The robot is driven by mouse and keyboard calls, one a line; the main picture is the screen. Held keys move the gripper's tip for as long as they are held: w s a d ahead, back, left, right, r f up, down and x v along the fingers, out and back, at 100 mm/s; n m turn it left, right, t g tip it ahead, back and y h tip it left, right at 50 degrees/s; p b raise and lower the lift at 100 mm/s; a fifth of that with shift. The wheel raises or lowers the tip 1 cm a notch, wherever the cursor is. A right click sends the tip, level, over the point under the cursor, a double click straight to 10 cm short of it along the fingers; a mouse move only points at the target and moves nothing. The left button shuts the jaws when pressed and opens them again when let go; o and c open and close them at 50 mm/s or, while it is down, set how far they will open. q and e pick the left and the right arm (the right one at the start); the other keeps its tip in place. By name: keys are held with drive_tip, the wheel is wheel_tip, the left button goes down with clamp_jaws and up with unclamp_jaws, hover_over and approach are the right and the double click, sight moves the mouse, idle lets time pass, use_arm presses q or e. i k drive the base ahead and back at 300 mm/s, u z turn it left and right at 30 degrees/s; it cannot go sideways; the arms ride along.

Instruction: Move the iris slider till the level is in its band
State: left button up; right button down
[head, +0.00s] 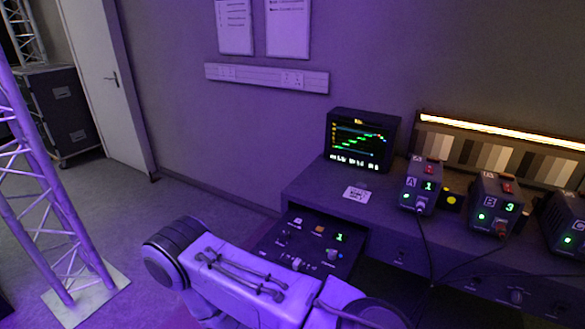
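A small dark control panel (312,247) stands in front of the desk, with a green digit 1, an orange button (319,229) and several small knobs or caps. Which of these is the iris slider I cannot tell; its labels are too small. A monitor (360,143) on the desk shows a stepped green trace rising to the right, with red near the top; its level band is not readable. My pale arm crosses the bottom of the head view and hides the panel's near side. Neither gripper shows.
Box A (419,187) shows 1, and box B (495,204) shows 3; a third box (566,222) is cut off at right. Cables hang over the desk front. A lit grey chart (490,150) stands behind. A truss tower (50,190) stands at left, with clear floor beside it.

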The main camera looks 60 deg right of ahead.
sight(297, 264)
drive_tip(key=k, duration=0.4)
drive_tip(key=z, duration=0.85)
